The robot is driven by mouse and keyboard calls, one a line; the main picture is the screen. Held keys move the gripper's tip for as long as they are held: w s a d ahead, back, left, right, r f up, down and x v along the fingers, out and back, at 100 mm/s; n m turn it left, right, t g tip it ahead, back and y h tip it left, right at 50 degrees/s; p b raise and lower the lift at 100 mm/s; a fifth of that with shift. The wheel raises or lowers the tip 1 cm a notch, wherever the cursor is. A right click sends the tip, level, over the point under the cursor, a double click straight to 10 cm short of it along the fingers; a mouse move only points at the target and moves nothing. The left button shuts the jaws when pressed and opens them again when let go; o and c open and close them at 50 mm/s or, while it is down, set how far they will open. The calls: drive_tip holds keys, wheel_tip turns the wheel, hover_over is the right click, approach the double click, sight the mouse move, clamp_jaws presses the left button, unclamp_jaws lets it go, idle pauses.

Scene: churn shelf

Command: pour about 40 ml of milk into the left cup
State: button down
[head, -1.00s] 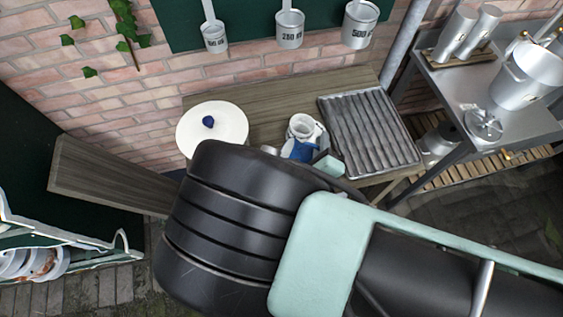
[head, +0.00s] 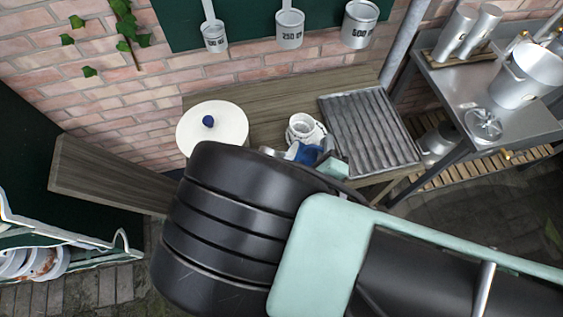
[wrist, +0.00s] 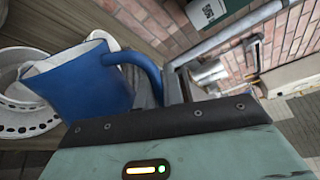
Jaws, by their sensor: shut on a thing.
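A blue jug (wrist: 90,85) is in my gripper (wrist: 172,88), which is shut on its handle. The jug leans to the left in the wrist view, its pale mouth beside white ware. In the head view the blue jug (head: 308,153) shows partly behind my arm. A white cup (head: 302,127) stands just behind it on the wooden bench. The wrist view shows a white rim (wrist: 20,65) and a white piece with holes (wrist: 25,120) left of the jug. I cannot tell which cup is the left one. I see no clear milk stream or cup level.
A white round lidded vessel (head: 228,124) with a blue knob stands left on the bench (head: 260,97). A ribbed grey rack (head: 368,130) lies at right. Labelled measures (head: 290,30) hang above. A metal table (head: 460,85) with a pail (head: 525,78) stands farther right.

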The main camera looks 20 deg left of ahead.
drive_tip(key=shift+w+d, duration=0.1)
drive_tip(key=shift+d, duration=0.35)
drive_tip(key=shift+a, duration=0.1)
idle(1.3)
drive_tip(key=shift+d, duration=0.2)
drive_tip(key=shift+d+f+m+b, duration=0.65)
drive_tip(key=shift+d+f+m, duration=0.35)
drive_tip(key=shift+f, duration=0.1)
drive_tip(key=shift+r+m+y+p, duration=0.3)
drive_tip(key=shift+y, duration=0.1)
drive_tip(key=shift+w+d+f+m, duration=0.15)
drive_tip(key=shift+d+f+m, duration=0.05)
drive_tip(key=shift+m, duration=0.5)
